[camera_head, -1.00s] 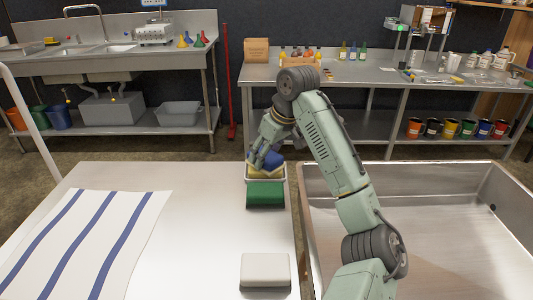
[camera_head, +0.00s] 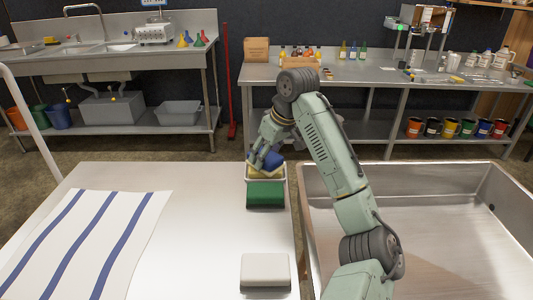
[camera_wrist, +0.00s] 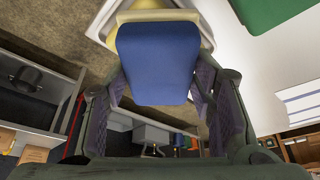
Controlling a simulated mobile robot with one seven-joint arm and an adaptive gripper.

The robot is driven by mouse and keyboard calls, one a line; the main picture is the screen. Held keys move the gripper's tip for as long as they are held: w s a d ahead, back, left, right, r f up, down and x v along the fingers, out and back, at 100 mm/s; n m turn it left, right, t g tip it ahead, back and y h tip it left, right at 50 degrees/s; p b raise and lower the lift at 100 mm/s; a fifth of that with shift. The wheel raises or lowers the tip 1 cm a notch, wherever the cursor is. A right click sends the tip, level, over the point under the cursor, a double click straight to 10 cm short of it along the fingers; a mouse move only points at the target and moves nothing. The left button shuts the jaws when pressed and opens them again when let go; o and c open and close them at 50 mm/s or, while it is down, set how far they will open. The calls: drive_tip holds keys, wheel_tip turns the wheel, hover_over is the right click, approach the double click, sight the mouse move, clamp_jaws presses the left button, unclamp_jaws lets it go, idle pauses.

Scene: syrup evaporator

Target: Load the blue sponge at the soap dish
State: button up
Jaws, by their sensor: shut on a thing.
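My gripper (camera_wrist: 160,95) is shut on the blue sponge (camera_wrist: 158,62), which sits between its two fingers in the wrist view. In the head view the blue sponge (camera_head: 271,158) is at the far right of the steel table, over a pale shallow dish (camera_head: 250,179) that looks like the soap dish. A yellow sponge (camera_head: 264,173) lies in that dish, below the blue one; it also shows in the wrist view (camera_wrist: 150,16). I cannot tell whether the blue sponge touches the yellow one. My fingers partly hide the dish.
A green sponge or pad (camera_head: 265,195) lies just in front of the dish. A whitish block (camera_head: 265,270) lies near the table's front. A striped cloth (camera_head: 85,240) covers the left. An empty steel basin (camera_head: 425,235) adjoins on the right. The table's middle is clear.

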drive_tip(key=shift+f, duration=0.1)
idle(0.4)
wheel_tip(320, 180, up, 7)
drive_tip(key=p, duration=0.6)
drive_tip(key=shift+p, duration=0.35)
